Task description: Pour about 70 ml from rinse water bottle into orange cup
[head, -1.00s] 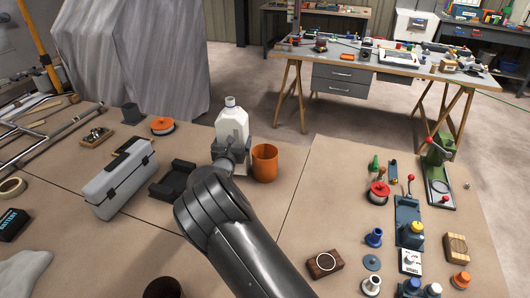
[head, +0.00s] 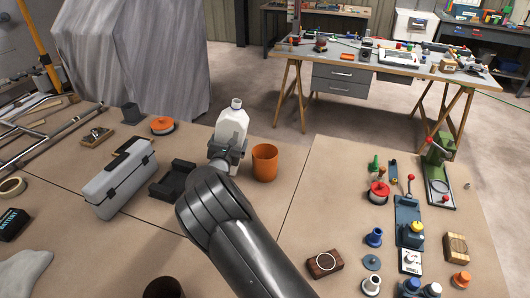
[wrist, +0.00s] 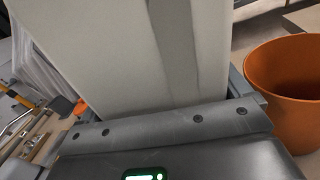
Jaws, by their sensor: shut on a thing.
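The rinse water bottle (head: 232,127) is a white, squarish bottle with a narrow neck, slightly tilted to the right in the head view. My gripper (head: 226,153) is shut on its lower part, and the bottle fills much of the wrist view (wrist: 120,50). The orange cup (head: 264,163) stands upright on the brown worktop just right of the bottle. In the wrist view the cup (wrist: 288,85) is at the right edge, its near side partly hidden by my gripper. The bottle's mouth is above and left of the cup. No stream of water shows.
A grey toolbox (head: 118,182) and a black tray-like holder (head: 173,181) stand left of my gripper. An orange-topped spool (head: 163,125) lies behind them. Several fittings and a green press (head: 438,160) occupy the right worktop. Bare worktop lies right of the cup.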

